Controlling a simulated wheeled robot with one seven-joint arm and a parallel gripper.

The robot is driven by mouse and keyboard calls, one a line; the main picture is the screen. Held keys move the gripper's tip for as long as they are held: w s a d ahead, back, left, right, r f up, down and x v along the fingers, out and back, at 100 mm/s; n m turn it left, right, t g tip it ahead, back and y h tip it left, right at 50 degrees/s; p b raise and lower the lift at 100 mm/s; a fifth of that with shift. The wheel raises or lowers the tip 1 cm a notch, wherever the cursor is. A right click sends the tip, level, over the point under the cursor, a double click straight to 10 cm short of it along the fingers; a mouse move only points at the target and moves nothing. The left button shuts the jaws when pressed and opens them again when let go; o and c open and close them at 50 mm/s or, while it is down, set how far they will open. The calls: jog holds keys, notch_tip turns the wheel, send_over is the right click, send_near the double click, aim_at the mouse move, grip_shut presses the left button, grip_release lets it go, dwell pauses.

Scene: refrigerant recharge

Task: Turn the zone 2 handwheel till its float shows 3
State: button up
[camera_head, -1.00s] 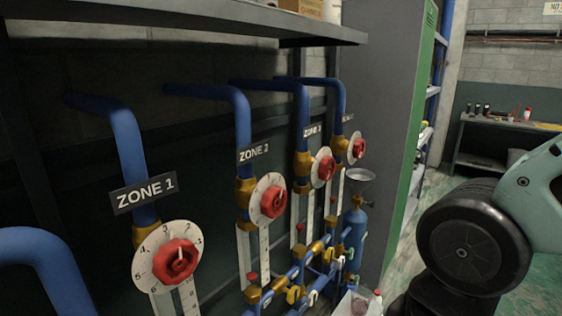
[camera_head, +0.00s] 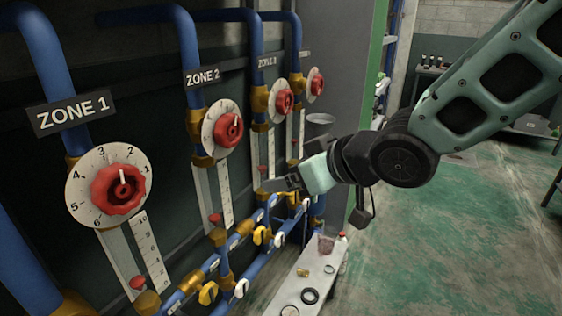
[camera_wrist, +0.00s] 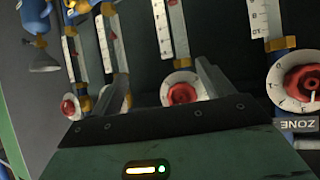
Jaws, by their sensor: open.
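The zone 2 handwheel (camera_head: 229,130) is a red knob on a round white dial, under the ZONE 2 sign (camera_head: 202,77). Its white scale (camera_head: 226,195) runs down below it, with the red float (camera_head: 215,218) near the low end; the exact reading is too small to tell. My gripper (camera_head: 278,181) is open and empty, below and right of that handwheel and apart from it. The wrist view is upside down; there a red handwheel (camera_wrist: 182,93), by its order apparently zone 2, shows beyond and between my two fingers.
The zone 1 handwheel (camera_head: 119,187) is nearer on the left; zone 3 (camera_head: 284,101) and a fourth handwheel (camera_head: 316,85) are farther back. Blue pipes with valves (camera_head: 262,236) run below. A low bench (camera_head: 270,290) holds small parts. Green floor (camera_head: 450,240) is open at right.

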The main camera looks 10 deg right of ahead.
aim_at(234, 133)
jog(key=w+a+r+n+y, duration=0.1)
jog(key=w+a+y, duration=0.1)
jog(key=a, duration=0.1)
jog(key=w+a+r+n+t+y+b, duration=0.1)
jog(key=w+a+r+y, duration=0.1)
jog(key=w+a, duration=0.1)
jog(key=w+a+r+y, duration=0.1)
jog(key=w+a+y, duration=0.1)
jog(key=w+y, duration=0.1)
jog(key=shift+w+a+r+n+t+b, duration=0.25)
jog(key=shift+a+r+n+t+b, duration=0.05)
jog(key=shift+a+n+t+b, duration=0.1)
jog(key=shift+w, duration=0.1)
jog(key=c, duration=1)
jog(key=shift+o, duration=0.2)
jog(key=shift+f+n+b, duration=0.2)
jog(key=shift+n+b, duration=0.6)
jog(key=shift+b, duration=0.15)
jog(key=shift+r+n+b, duration=0.1)
jog(key=shift+n+b, duration=0.55)
jog(key=shift+n, duration=0.35)
jog(key=shift+b, duration=0.3)
